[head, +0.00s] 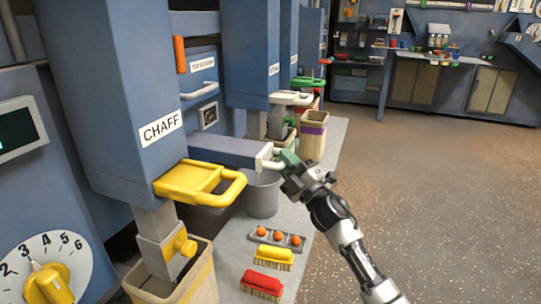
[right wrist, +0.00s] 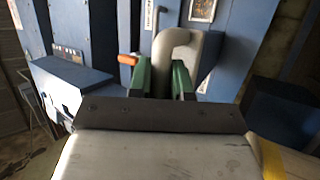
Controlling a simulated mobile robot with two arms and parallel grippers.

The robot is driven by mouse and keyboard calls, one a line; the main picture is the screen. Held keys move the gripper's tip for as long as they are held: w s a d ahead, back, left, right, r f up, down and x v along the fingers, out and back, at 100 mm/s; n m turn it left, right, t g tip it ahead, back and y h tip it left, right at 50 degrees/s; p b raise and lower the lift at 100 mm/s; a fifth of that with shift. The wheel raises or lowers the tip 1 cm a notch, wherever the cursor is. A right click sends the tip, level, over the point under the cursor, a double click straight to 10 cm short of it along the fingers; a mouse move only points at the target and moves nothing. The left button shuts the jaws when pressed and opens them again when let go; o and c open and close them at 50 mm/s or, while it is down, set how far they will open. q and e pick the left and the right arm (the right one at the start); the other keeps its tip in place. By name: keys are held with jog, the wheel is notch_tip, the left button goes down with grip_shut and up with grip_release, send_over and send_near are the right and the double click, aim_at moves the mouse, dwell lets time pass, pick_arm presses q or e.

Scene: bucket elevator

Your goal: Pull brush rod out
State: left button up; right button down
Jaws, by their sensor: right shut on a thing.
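A blue-grey bar (head: 226,151) sticks out of the machine behind the column labelled CHAFF and ends in a pale loop handle (head: 266,158). I take it to be the brush rod, but no brush shows on it. My right gripper (head: 286,160), with green fingers, is shut on this handle. In the right wrist view the pale handle (right wrist: 172,62) stands upright between the green fingers of the right gripper (right wrist: 173,80). How far the bar reaches into the machine is hidden. My left gripper is not in view.
A yellow slide handle (head: 199,184) juts out below the CHAFF label. A grey bucket (head: 262,196) stands under the bar. A tray of orange balls (head: 292,247), a yellow brush (head: 273,257) and a red brush (head: 262,284) lie on the grey ledge. The floor (head: 430,200) at right is clear.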

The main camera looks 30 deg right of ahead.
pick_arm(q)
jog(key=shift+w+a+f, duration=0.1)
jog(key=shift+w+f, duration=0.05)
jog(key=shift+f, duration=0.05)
pick_arm(e)
jog(key=shift+f, duration=0.1)
jog(key=c, duration=1.3)
grip_release()
jog(key=shift+s+d, duration=0.1)
jog(key=shift+s, duration=0.05)
jog(key=shift+o, duration=1.2)
jog(key=shift+s+d, duration=0.15)
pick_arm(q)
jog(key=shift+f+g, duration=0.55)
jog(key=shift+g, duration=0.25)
pick_arm(e)
jog(key=v, duration=1)
jog(key=shift+s, duration=0.35)
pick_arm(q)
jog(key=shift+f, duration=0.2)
pick_arm(e)
jog(key=shift+f, duration=0.2)
